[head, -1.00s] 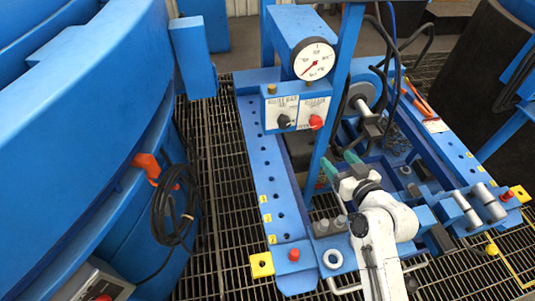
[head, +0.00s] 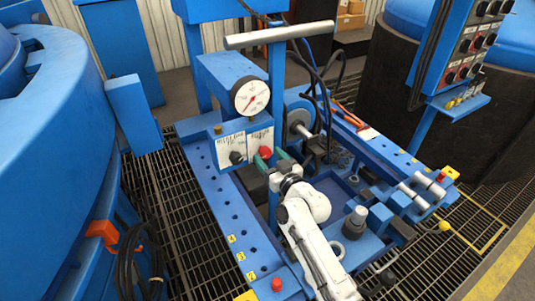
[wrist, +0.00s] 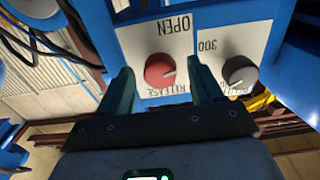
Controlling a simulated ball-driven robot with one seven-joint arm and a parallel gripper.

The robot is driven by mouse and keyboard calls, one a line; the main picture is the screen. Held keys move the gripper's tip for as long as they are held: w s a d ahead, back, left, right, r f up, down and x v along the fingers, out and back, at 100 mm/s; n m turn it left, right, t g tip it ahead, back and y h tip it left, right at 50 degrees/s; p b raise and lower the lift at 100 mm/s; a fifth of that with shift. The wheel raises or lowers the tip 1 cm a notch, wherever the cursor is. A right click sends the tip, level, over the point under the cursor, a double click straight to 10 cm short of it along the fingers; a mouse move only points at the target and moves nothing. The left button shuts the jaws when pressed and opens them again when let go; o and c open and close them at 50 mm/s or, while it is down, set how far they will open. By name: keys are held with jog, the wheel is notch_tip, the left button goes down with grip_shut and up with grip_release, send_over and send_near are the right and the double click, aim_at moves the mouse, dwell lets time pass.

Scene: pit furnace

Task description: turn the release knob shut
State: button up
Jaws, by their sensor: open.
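The red release knob (head: 265,152) is on a white label plate at the front of the blue press housing. In the wrist view the red knob (wrist: 159,70) has a pale pointer mark, and its plate reads OPEN and RELEASE, upside down. My gripper (head: 271,162) is in front of the panel, close to the red knob. In the wrist view its two dark green fingers stand apart, one on each side of the knob, with visible gaps. I cannot tell how deep the fingertips reach around it.
A black knob (head: 237,157) sits beside the red knob; it also shows in the wrist view (wrist: 239,72), near the right finger. A round dial gauge (head: 250,96) is above. A blue post and cables stand close to my arm. A large blue furnace body (head: 50,130) fills the left.

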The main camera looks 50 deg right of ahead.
jog(key=shift+w+d, duration=0.2)
jog(key=shift+w, duration=0.4)
jog(key=shift+c, duration=0.4)
jog(key=c, duration=1)
